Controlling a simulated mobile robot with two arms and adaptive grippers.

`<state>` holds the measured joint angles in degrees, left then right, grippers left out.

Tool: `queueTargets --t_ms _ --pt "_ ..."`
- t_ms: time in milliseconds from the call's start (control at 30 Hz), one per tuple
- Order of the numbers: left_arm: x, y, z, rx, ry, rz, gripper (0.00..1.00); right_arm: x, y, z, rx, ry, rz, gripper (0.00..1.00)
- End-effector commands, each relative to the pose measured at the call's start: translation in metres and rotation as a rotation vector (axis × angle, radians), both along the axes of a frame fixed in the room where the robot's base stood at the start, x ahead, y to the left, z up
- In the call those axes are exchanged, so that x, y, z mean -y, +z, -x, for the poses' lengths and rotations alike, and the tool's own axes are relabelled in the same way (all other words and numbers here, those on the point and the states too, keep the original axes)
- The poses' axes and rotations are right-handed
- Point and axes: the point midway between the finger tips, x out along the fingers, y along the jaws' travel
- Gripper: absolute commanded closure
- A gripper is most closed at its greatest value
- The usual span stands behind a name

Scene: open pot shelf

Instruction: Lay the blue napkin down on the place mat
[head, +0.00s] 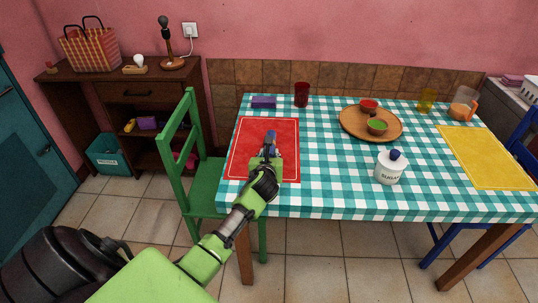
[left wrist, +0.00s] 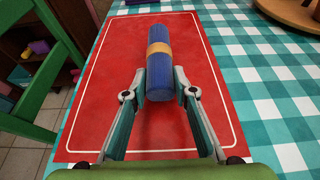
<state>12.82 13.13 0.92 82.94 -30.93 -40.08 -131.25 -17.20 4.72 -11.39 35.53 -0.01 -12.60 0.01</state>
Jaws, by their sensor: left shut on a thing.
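The blue napkin (head: 271,138) is rolled, with a tan band (left wrist: 159,48) around its middle. In the left wrist view the napkin (left wrist: 158,75) points away from me, with its near end between the fingertips. My left gripper (head: 269,151) is shut on that near end; its fingers show in the left wrist view (left wrist: 160,90). Napkin and gripper are over the red place mat (head: 243,140), inside its white border line; the mat fills much of the left wrist view (left wrist: 105,75). I cannot tell whether the napkin touches the mat. My right gripper is not in view.
On the checked table (head: 320,180) stand a red glass (head: 301,94), a purple block (head: 264,102), a round wooden tray (head: 350,124) with bowls, and a sugar jar (head: 388,170). A yellow mat (head: 490,160) lies at right. A green chair (head: 181,140) stands left of the table.

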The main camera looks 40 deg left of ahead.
Motion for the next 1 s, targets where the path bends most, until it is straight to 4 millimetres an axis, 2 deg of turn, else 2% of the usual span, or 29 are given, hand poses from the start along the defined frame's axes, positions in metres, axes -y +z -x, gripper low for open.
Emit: queueTargets --t_ms 467,500,567,867,1000 --pt "0.000 -0.012 0.000 0.000 0.000 -0.001 0.96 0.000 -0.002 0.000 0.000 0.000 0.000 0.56" --pt "0.000 -0.012 0.000 0.000 0.000 -0.001 0.72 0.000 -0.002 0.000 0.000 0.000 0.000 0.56" --pt "0.000 -0.012 0.000 0.000 0.000 -0.001 0.58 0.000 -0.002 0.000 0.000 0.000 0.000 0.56" --pt "0.000 -0.012 0.000 0.000 0.000 0.000 0.58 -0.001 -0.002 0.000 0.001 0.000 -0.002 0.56" --pt "0.000 -0.004 0.000 0.002 0.001 0.002 0.58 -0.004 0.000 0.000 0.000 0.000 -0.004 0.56"
